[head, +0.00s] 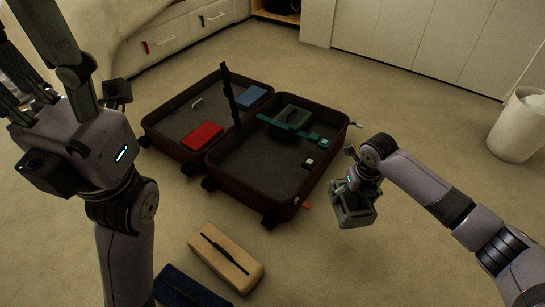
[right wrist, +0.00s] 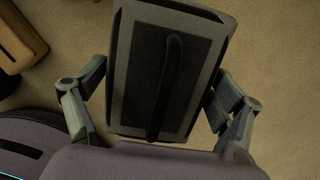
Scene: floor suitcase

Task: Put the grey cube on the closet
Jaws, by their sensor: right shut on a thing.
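The grey cube (head: 355,208) is a grey packing cube with a dark panel and a black strap handle, seen close in the right wrist view (right wrist: 128,70). My right gripper (head: 352,188) is shut on it, a finger on each side (right wrist: 158,98), and holds it right of the suitcase. My left gripper (head: 38,75) is raised at the upper left, its fingers spread and empty. A pale closet with flat doors (head: 420,38) stands along the back wall at right; its top is out of view.
The open suitcase (head: 330,168) lies on the carpet, holding a red case (head: 201,136), a blue case (head: 251,97) and a green item (head: 292,116). A tan case (head: 225,258) and a navy case (head: 185,288) lie in front. A white bin (head: 515,130) stands at right. Carpet before the closet is clear.

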